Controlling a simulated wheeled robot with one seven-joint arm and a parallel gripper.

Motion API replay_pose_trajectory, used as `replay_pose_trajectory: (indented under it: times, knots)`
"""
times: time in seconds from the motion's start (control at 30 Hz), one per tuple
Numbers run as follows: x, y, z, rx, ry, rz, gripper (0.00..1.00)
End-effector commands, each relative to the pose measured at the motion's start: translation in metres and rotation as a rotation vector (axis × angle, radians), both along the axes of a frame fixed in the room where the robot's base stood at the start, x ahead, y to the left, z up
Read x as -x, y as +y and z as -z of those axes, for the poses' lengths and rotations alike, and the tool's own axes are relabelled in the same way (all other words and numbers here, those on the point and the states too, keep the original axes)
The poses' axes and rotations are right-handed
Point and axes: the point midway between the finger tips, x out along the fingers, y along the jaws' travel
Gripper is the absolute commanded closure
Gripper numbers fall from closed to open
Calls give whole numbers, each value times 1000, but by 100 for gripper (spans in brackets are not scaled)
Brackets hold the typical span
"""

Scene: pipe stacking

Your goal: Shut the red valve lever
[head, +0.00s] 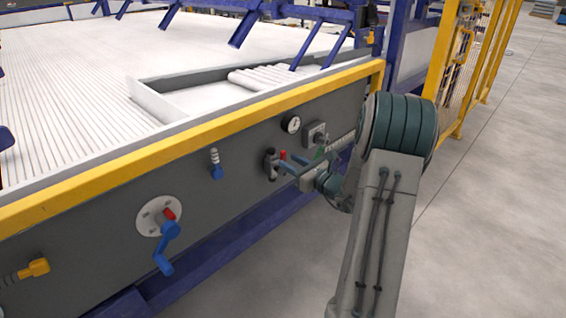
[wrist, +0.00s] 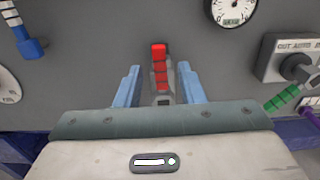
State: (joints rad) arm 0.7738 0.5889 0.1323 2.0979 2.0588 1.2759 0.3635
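The red valve lever (wrist: 159,65) stands out from the grey panel in the wrist view, with a grey base at its lower end. It also shows as a small red tip (head: 283,155) in the head view, partly hidden by my gripper. My gripper (wrist: 158,78) is open, with one blue finger on each side of the lever. A gap shows between the lever and each finger, so neither appears to touch it. In the head view my gripper (head: 288,163) is close to the panel.
A round gauge (head: 291,124) is above the lever, and a switch box (head: 315,134) is to its right. A blue-handled crank (head: 167,240) and a small blue fitting (head: 216,165) are to the left. A yellow rail (head: 200,132) runs along the panel's top.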

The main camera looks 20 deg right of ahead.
Motion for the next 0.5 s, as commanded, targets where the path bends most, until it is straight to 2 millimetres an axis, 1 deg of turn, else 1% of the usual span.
replay_pose_trajectory:
  times: [0.03, 0.1, 0.2, 0.33, 0.5]
  knots:
    - [-9, 4, 2, 0, -2, -3, 65]
    - [-19, 8, 2, 0, -1, -3, 65]
    - [-30, 11, 1, 0, 0, -2, 65]
    - [-37, 14, 0, 0, 0, -1, 65]
    - [-39, 14, 0, 0, 0, -1, 65]
